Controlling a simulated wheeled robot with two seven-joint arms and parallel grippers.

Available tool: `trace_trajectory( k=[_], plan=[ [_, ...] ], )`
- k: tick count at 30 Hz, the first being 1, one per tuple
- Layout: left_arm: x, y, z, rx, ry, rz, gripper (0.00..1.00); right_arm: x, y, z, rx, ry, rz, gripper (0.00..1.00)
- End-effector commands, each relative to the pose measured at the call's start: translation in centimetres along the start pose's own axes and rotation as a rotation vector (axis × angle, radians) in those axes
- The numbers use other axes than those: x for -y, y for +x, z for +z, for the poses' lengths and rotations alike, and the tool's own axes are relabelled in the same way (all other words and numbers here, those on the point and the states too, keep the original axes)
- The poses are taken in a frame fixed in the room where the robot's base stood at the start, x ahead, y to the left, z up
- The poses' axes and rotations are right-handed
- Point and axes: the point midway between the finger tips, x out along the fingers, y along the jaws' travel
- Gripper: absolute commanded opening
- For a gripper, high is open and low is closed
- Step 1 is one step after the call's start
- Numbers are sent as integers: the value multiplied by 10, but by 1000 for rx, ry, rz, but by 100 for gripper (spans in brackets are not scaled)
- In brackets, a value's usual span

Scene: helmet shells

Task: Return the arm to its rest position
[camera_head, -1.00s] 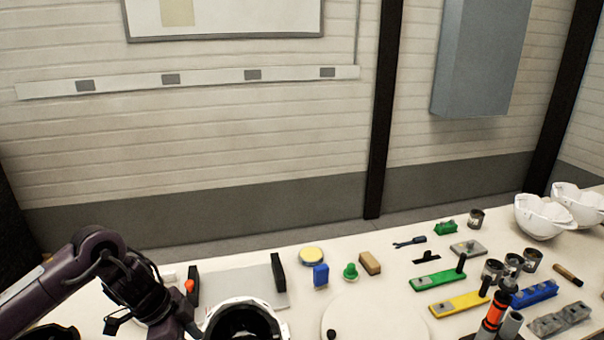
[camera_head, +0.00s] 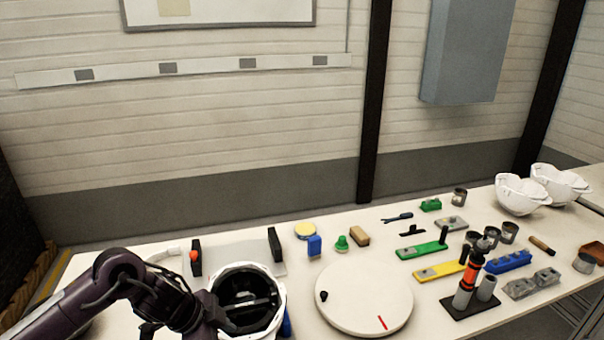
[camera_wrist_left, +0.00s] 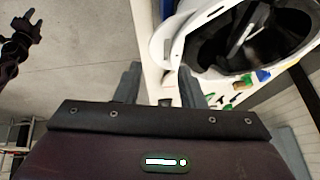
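My left arm comes in from the left in the head view, and its gripper (camera_head: 222,322) is low beside the left rim of a white helmet shell (camera_head: 276,310) with a dark inside. In the left wrist view, the left gripper's two fingers (camera_wrist_left: 158,85) stand apart with nothing held between them. The helmet shell (camera_wrist_left: 168,45) is just beyond the right finger; whether they touch is unclear. A dark arm, seemingly my right one, shows at the left edge of the wrist view, with its gripper (camera_wrist_left: 30,18) too small to read. It is absent from the head view.
A white round disc (camera_head: 365,290) with a red mark lies right of the helmet shell. Green (camera_head: 422,250) and yellow (camera_head: 440,270) blocks, an orange-black tool (camera_head: 470,270), a blue block (camera_head: 510,261) and two white shells (camera_head: 522,194) stand farther right. Floor (camera_wrist_left: 85,45) is open beyond the table edge.

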Motion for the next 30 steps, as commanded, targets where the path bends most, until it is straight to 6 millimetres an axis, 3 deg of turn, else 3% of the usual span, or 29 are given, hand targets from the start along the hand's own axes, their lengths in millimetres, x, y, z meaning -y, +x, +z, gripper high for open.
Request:
trace_trajectory(
  k=[9,12,15,19,24,30],
  plan=[
    [-30,43,-76,-163,42,-182,36,0,0,6,9,0,-1,43],
    [-41,45,-102,-217,-20,-283,36,1,0,8,13,0,-1,43],
    [-47,36,-110,-233,-151,-388,36,0,0,7,12,0,-1,43],
    [-57,19,-87,-176,-389,-478,36,0,0,6,11,-1,0,43],
    [-82,2,-33,-39,-670,-501,36,-2,0,6,11,-1,2,43],
    [-119,-11,18,103,-901,-462,36,-2,0,6,10,-1,2,43]
  ],
)
